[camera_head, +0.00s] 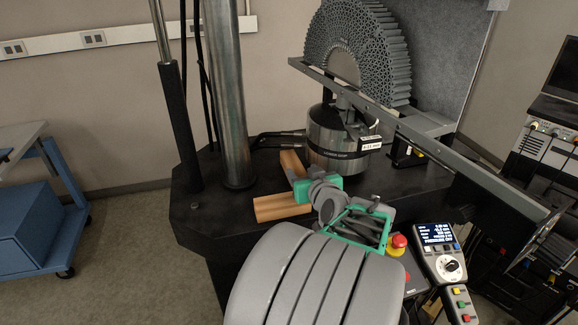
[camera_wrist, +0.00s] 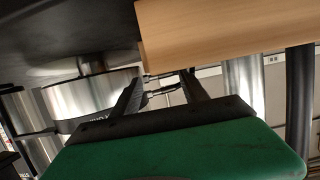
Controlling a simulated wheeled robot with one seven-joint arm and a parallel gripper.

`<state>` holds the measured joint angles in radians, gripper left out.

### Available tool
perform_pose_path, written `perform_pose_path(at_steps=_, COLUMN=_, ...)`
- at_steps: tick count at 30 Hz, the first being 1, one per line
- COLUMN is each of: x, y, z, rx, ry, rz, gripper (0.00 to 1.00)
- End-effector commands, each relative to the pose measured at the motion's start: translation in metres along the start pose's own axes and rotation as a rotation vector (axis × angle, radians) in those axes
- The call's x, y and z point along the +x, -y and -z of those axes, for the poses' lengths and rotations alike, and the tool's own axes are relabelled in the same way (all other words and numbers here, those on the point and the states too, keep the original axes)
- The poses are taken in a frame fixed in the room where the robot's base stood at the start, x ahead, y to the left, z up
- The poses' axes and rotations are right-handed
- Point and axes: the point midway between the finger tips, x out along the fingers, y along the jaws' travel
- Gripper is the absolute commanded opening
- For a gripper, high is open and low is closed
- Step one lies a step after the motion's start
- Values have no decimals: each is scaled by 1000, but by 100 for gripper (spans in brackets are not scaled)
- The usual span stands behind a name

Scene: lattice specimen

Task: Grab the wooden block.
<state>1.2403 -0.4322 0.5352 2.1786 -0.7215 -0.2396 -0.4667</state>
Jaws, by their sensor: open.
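Two orange-brown wooden pieces show in the head view on the black machine base: one lies toward the front (camera_head: 282,207), and one (camera_head: 292,164) lies behind it, near the metal cylinder. I cannot tell whether they are separate blocks. My green and grey gripper (camera_head: 304,188) is beside them on their right; its fingers are hard to make out there. In the wrist view my gripper (camera_wrist: 162,84) has two dark fingers spread apart with nothing between them. A wooden block (camera_wrist: 230,28) fills the upper right there, partly beyond the fingertips and outside the jaws.
A steel column (camera_head: 226,95) rises left of the wood. A metal cylinder (camera_head: 338,140) stands close behind, under a long grey beam and the grey lattice half-ring (camera_head: 385,45). A control box (camera_head: 440,255) and a red button (camera_head: 398,241) are at right. The base's left front is clear.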

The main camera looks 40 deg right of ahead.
Motion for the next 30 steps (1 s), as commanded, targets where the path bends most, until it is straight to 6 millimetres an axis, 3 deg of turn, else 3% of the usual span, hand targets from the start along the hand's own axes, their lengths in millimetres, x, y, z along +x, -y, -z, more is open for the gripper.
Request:
perform_pose_path(at_steps=12, x=66, y=5, z=3, rx=-2, ry=1, rz=6, gripper=52)
perform_pose_path(at_steps=20, x=69, y=3, z=3, rx=-2, ry=0, rz=0, gripper=51)
perform_pose_path(at_steps=30, x=69, y=3, z=3, rx=-1, ry=0, rz=0, gripper=23)
